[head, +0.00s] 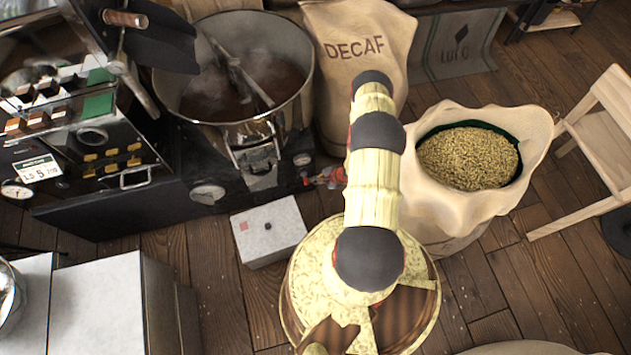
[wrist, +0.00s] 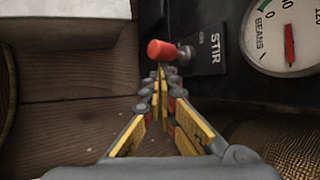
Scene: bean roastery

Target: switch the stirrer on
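The stir switch is a short lever with a red knob (wrist: 162,51) and a grey pivot, beside a dark plate marked STIR (wrist: 215,52) in the wrist view. A small mark by the plate is too small to read. My gripper (wrist: 159,73) has its yellow fingers drawn together at the tips, with nothing visible between them. The tips are right by the red knob; I cannot tell if they touch it. In the head view, my gripper (head: 328,178) is low beside the machine's front, partly hidden by my arm. The stirrer arm (head: 240,70) lies across the round steel bin (head: 300,85).
A BEANS gauge (wrist: 289,32) is right of the switch. A pale box (head: 268,232) stands on the floor near my gripper. A DECAF sack (head: 355,50) and an open bean sack (head: 530,125) stand behind and right of my arm. A wooden chair (head: 600,130) is far right.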

